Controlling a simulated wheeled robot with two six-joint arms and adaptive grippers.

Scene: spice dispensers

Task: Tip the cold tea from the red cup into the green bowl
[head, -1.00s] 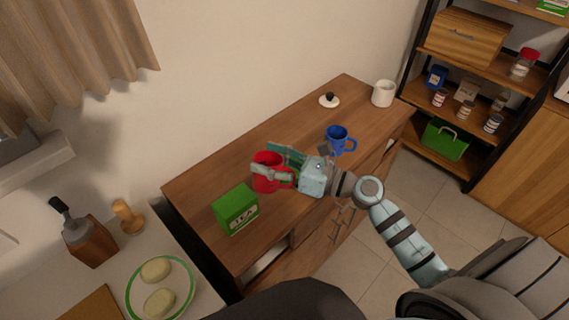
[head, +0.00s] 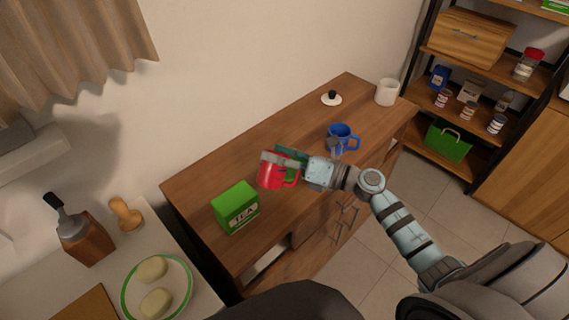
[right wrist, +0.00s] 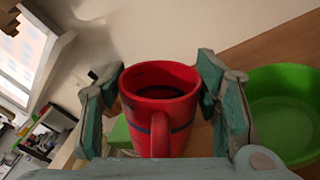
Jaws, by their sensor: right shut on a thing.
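The red cup (head: 275,176) is between the fingers of my right gripper (head: 282,163), above or on the brown sideboard; I cannot tell whether it touches the top. In the right wrist view the red cup (right wrist: 158,108) looks upright, with dark liquid inside and its handle toward the camera. My right gripper (right wrist: 163,100) is shut on it, one finger on each side. The green bowl (right wrist: 283,112) stands just right of the gripper in the right wrist view and looks empty. In the head view the gripper mostly or fully hides it. My left gripper is not in view.
A green tea box (head: 237,207) stands left of the cup on the sideboard (head: 205,182). A blue mug (head: 340,137) is close behind the gripper. The sideboard's wall side is mostly clear.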

